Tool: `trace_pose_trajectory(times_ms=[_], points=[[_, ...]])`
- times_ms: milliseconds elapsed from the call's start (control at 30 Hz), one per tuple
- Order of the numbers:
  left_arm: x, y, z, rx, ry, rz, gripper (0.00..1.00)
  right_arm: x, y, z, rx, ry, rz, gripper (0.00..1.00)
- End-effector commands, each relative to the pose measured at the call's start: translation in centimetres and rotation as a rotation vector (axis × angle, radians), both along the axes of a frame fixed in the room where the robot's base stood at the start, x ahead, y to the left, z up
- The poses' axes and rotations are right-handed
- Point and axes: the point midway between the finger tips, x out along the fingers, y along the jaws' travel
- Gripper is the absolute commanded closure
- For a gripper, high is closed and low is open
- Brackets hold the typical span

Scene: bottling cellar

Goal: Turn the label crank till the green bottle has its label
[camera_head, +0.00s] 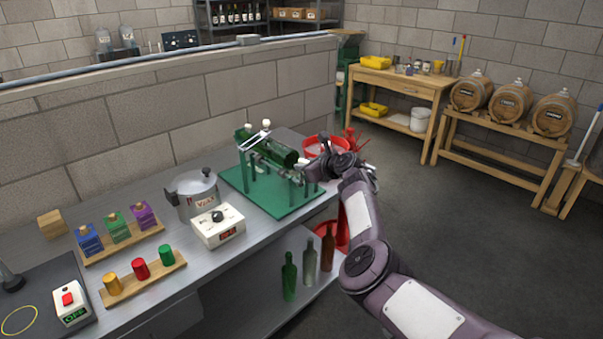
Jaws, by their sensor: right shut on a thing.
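The green bottle (277,153) lies on its side in the labelling machine, across its rollers. The machine stands on a green base plate (282,206) at the far right end of the bench. A pale strip (254,142) crosses over the bottle's left part; I cannot tell whether it is a label or part of the machine. My right gripper (305,164) is at the machine's right side, by the bottle's right end, and is shut on the label crank. The crank itself is mostly hidden behind the gripper. My left gripper is not in view.
A steel pot (197,198) and a white box with a dial (218,226) stand left of the machine. A red tub (322,147) is just behind my right gripper. Several bottles stand on the shelf below. A block wall (170,108) runs behind the bench.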

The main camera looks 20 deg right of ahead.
Motion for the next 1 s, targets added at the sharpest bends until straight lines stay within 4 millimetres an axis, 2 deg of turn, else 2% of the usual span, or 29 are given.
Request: trace_pose_trajectory(times_ms=[33, 200, 767, 800, 933, 1000], points=[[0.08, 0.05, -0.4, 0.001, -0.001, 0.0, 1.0, 0.12, -0.83, 0.26, 0.017, 0.0, -0.011, 1.0], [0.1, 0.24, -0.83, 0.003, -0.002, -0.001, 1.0, 0.22, -1.28, 0.23, 0.068, 0.02, -0.011, 1.0], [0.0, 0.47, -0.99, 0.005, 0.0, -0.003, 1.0, 0.26, -1.55, 0.14, 0.096, 0.033, -0.014, 1.0], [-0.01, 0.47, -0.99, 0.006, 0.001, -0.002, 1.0, 0.26, -1.55, 0.13, 0.096, 0.033, -0.014, 0.81], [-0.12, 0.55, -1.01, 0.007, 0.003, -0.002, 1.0, 0.24, -1.4, 0.06, 0.097, 0.034, -0.011, 0.64], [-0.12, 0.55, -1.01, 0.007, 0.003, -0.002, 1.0, 0.25, -1.29, 0.03, 0.097, 0.035, -0.009, 0.61]])
